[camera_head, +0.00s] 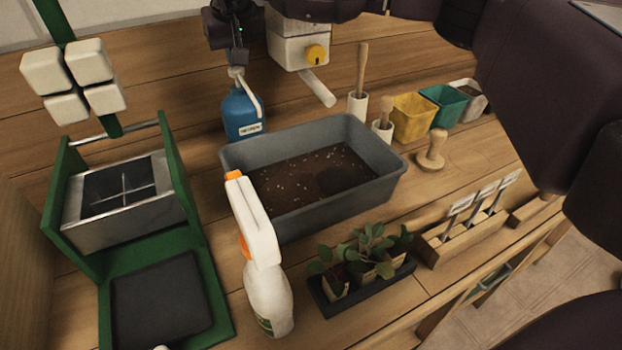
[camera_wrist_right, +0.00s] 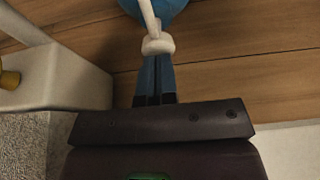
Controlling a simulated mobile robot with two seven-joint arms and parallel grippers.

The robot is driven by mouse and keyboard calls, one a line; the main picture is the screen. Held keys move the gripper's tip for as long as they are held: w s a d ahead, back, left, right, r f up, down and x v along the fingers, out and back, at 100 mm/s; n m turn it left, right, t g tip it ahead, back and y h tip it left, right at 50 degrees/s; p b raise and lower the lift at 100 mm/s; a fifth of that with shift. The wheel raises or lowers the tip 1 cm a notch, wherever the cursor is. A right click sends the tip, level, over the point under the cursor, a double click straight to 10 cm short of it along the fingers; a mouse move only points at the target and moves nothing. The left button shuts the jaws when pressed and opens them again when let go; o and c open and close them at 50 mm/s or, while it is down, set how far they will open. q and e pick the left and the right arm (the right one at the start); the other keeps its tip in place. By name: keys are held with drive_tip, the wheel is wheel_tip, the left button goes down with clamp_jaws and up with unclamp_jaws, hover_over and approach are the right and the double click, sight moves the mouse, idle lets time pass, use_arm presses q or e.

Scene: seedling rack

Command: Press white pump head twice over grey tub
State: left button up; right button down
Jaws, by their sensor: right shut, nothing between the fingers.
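The blue pump bottle (camera_head: 239,116) stands upright behind the back left corner of the grey tub (camera_head: 295,222). Its white pump head (camera_head: 238,74) has a spout slanting down toward the tub. The tub holds dark soil with pale specks. My right gripper (camera_head: 235,66) is shut and empty, pointing down right above the pump head. In the right wrist view the closed fingertips (camera_wrist_right: 157,60) meet the white pump head (camera_wrist_right: 158,45), with the blue bottle (camera_wrist_right: 168,8) beyond; I cannot tell whether they press on it. My left gripper is not in view.
A white box with a yellow knob (camera_head: 316,54) and a pale spout hangs close right of the gripper. A white spray bottle (camera_head: 268,290) and a seedling tray (camera_head: 352,299) stand in front of the tub. A green press frame (camera_head: 190,215) stands left.

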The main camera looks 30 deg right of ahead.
drive_tip(key=shift+f, duration=0.95)
drive_tip(key=shift+r+p, duration=0.45)
drive_tip(key=shift+r, duration=1.25)
drive_tip(key=shift+f, duration=0.3)
drive_tip(key=shift+f, duration=0.35)
